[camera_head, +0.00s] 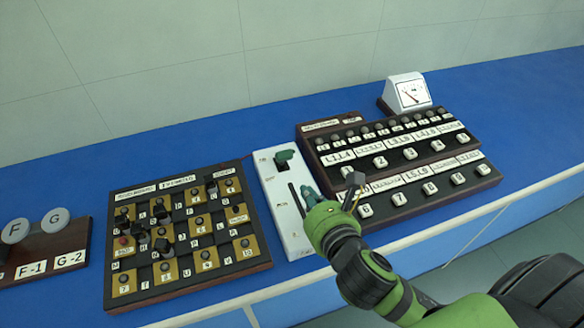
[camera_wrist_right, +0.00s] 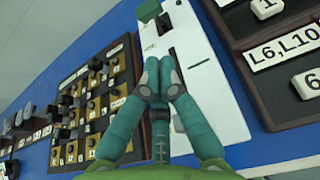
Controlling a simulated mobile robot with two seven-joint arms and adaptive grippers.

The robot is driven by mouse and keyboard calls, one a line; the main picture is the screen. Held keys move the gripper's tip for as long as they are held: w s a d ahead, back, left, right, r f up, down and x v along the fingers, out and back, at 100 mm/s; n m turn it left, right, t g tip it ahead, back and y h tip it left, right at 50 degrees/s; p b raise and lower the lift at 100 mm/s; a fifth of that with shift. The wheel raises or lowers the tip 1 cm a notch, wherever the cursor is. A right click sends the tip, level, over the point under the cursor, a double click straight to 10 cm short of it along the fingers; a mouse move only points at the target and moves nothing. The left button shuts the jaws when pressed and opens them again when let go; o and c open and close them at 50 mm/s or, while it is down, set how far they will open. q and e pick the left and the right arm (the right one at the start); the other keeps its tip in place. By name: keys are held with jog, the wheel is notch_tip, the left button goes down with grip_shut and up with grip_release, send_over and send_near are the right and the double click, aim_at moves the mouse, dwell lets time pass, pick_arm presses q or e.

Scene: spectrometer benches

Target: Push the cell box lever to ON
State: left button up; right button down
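The cell box appears to be the narrow white box (camera_head: 276,203) in the middle of the bench, also in the right wrist view (camera_wrist_right: 222,108). A green lever knob (camera_head: 284,157) stands at its far end beside a dark slot, and it shows at the top of the wrist view (camera_wrist_right: 147,9). The box's small labels are too blurred to read. My right gripper (camera_head: 306,189) is over the nearer half of the box, on the near side of the knob and apart from it. In the wrist view its fingertips (camera_wrist_right: 159,62) are together, with nothing between them. My left gripper is out of view.
A checkered switch board (camera_head: 262,262) stands left of the box, and a dark stepped panel of labelled buttons (camera_head: 489,183) stands close on its right. A white meter (camera_head: 409,92) is behind that panel. Round F and G knobs (camera_head: 55,220) are far left. Blue bench behind is clear.

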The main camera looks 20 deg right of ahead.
aim_at(283, 159)
jog(key=shift+w+f+b, duration=0.2)
jog(key=shift+w+b, duration=0.1)
jog(key=shift+b, duration=0.05)
jog(key=b+x, duration=0.4)
jog(key=shift+w+f+b, duration=0.1)
jog(key=shift+f+b, duration=0.1)
jog(key=shift+b, duration=0.2)
jog(key=x, duration=0.4)
jog(key=shift+w+r+p, duration=0.1)
jog(key=shift+r+p, duration=0.15)
jog(key=shift+p, duration=0.1)
jog(key=shift+w+f, duration=0.25)
jog(key=shift+w, duration=0.35)
